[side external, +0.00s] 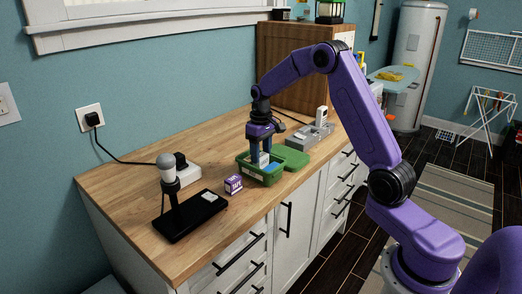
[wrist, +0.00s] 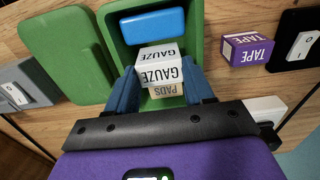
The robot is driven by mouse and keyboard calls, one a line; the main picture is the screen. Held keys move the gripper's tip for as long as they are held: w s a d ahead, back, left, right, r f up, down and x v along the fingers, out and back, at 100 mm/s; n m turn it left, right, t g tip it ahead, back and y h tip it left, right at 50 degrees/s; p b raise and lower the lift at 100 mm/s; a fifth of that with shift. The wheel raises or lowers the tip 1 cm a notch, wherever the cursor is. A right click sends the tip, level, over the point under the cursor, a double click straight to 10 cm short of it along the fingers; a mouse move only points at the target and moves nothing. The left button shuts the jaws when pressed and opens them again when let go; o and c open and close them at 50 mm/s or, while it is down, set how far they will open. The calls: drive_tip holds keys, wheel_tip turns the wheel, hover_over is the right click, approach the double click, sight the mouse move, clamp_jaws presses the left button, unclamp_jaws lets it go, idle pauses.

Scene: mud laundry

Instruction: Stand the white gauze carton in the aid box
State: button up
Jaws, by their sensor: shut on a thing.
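The white gauze carton (wrist: 158,62) is between the two blue fingers of my gripper (wrist: 163,84), which is shut on it; it also shows in the side external view (side external: 264,160) below my gripper (side external: 261,152). The green aid box (side external: 250,172) stands open on the counter, and its rim also shows in the wrist view (wrist: 110,22). The gauze carton is at or just inside the box opening; I cannot tell whether it touches the floor. A tan pads carton (wrist: 166,91) and a blue item (wrist: 154,26) are in the box.
The green lid (wrist: 62,50) lies beside the box. A purple and white tape carton (wrist: 246,48) stands on the other side, apart from it. A black stand (side external: 190,216) with a lamp-like head and a grey switched unit (side external: 303,138) are also on the counter.

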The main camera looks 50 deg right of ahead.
drive_tip(key=o, duration=0.9)
drive_tip(key=c, duration=0.4)
drive_tip(key=shift+r, duration=0.15)
drive_tip(key=shift+r, duration=3.9)
drive_tip(key=shift+a, duration=0.1)
